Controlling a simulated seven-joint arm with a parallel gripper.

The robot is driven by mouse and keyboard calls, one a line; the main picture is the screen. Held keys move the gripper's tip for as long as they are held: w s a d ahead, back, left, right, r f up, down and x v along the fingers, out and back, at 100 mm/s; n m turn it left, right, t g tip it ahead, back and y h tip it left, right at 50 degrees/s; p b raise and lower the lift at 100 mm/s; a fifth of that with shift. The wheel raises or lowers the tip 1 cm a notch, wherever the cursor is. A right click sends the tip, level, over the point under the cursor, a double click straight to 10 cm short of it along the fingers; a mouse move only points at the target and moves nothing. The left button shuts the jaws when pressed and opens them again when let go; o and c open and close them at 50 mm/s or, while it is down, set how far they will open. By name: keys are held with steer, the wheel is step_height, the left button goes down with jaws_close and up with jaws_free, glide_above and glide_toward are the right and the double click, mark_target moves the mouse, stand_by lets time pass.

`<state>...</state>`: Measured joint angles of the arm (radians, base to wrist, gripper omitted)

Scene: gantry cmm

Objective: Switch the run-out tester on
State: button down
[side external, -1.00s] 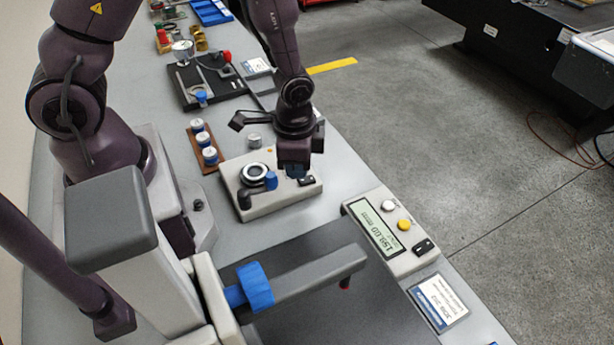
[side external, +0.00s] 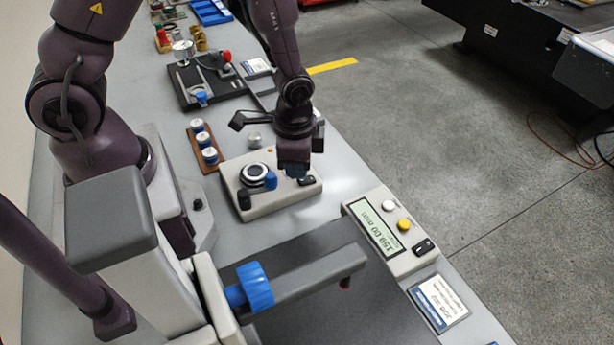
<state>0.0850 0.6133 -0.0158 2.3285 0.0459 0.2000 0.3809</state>
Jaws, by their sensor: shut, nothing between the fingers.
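A beige box, seemingly the run-out tester (side external: 279,199), stands on the grey bench at the middle of the view. On its top are a black-and-white ring (side external: 255,174), a blue knob (side external: 271,180), a black knob (side external: 244,198), a small amber spot (side external: 269,151) and a black switch (side external: 307,181) at the right end. My gripper (side external: 296,174) points down over the right part of the box, close to the switch. Its fingers look shut and empty. I cannot tell whether the tips touch the switch, or the switch's position.
A beige display unit (side external: 374,212) with white and yellow buttons sits right of the tester. A brown rack (side external: 205,159) of blue-and-silver pieces is to its left. A black dial-gauge fixture (side external: 190,83) stands behind. A grey arm with a blue knob (side external: 256,287) is in front.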

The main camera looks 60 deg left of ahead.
steer(key=shift+f, duration=1.15)
stand_by(0.4)
step_height(320, 180, up, 7)
stand_by(0.9)
steer(key=s+a+r+n+t, duration=0.1)
steer(key=s+r+n+t, duration=0.1)
steer(key=r, duration=1)
steer(key=s+a+r+n+t, duration=0.1)
steer(key=s+r+n+t, duration=0.2)
steer(key=r, duration=0.9)
steer(key=s+n, duration=0.1)
steer(key=s, duration=0.2)
steer(key=shift+s+a+r+t, duration=0.2)
steer(key=shift+a+t, duration=0.1)
steer(key=shift+a, duration=0.1)
